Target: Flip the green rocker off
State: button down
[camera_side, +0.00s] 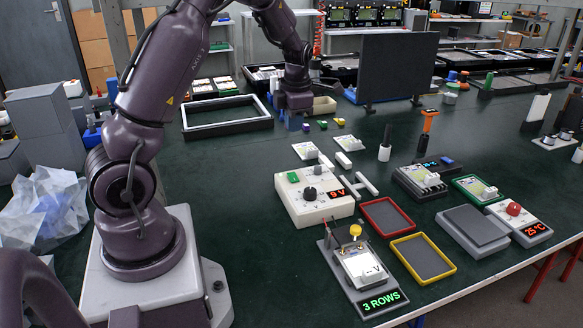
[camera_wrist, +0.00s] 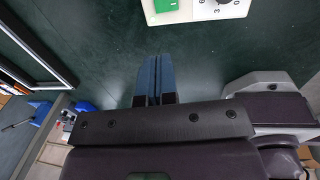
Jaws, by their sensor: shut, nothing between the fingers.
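The green rocker (camera_side: 293,177) is on the top face of a cream box (camera_side: 312,209) with a dark knob and a red "9 V" display, in the middle of the table in the side view. In the wrist view the green rocker (camera_wrist: 166,5) shows at the top edge, partly cut off, beside a white dial. Which way the rocker is tipped is too small to tell. My gripper (camera_side: 294,122) is back and above the box, apart from it, pointing down. In the wrist view my gripper's blue fingers (camera_wrist: 154,80) are together with nothing between them.
A black panel (camera_side: 398,68) stands upright behind the box. A dark open frame (camera_side: 228,118) lies at left. Red (camera_side: 387,217) and yellow (camera_side: 423,259) trays and a meter unit (camera_side: 362,268) sit in front. Small white parts lie close around the box.

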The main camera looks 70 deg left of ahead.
aim_at(293, 178)
jog(key=f, duration=0.4)
jog(key=a+f, duration=0.1)
jog(key=f, duration=0.9)
jog(key=shift+a, duration=0.35)
jog(key=shift+a+f+h, duration=0.1)
jog(key=shift+f+h, duration=0.1)
jog(key=shift+h, duration=0.1)
jog(key=shift+d+r, duration=0.1)
jog(key=shift+d, duration=0.8)
jog(key=shift+r, duration=0.1)
